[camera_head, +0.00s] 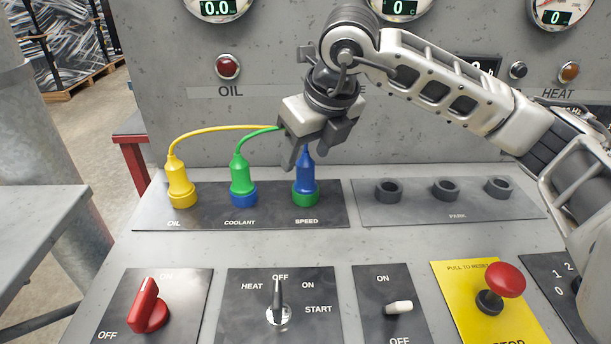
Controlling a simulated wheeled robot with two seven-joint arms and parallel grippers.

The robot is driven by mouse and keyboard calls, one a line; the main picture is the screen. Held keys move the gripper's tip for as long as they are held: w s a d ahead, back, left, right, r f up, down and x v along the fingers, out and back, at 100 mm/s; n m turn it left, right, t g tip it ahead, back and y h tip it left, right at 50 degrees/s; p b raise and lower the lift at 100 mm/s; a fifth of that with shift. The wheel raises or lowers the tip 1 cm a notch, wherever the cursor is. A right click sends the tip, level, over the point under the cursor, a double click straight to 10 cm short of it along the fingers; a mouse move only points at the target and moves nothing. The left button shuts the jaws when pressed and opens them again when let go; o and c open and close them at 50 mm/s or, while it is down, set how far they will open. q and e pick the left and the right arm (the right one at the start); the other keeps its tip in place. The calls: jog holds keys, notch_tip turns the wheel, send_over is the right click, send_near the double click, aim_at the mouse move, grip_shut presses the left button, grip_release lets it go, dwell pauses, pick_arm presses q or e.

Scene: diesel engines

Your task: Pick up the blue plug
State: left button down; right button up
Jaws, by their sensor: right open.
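The blue plug (305,180) stands upright in the green socket (306,199) above the SPEED label. My right gripper (303,157) is open, pointing down over the top of the blue plug. Its fingers hide the plug's upper end and cable, and I cannot tell whether they touch it. My left gripper is not in view.
To the left, a green plug (243,176) stands in a blue socket and a yellow plug (180,181) in a yellow socket. Their cables run behind my right gripper. Empty PARK sockets (445,189) are at right. A red stop button (505,280) and switches are in front.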

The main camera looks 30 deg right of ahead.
aim_at(306, 160)
jog(key=x, duration=0.5)
jog(key=shift+d+f+p, duration=0.15)
jog(key=shift+d+p, duration=0.1)
jog(key=shift+p, duration=0.1)
jog(key=c, duration=1.1)
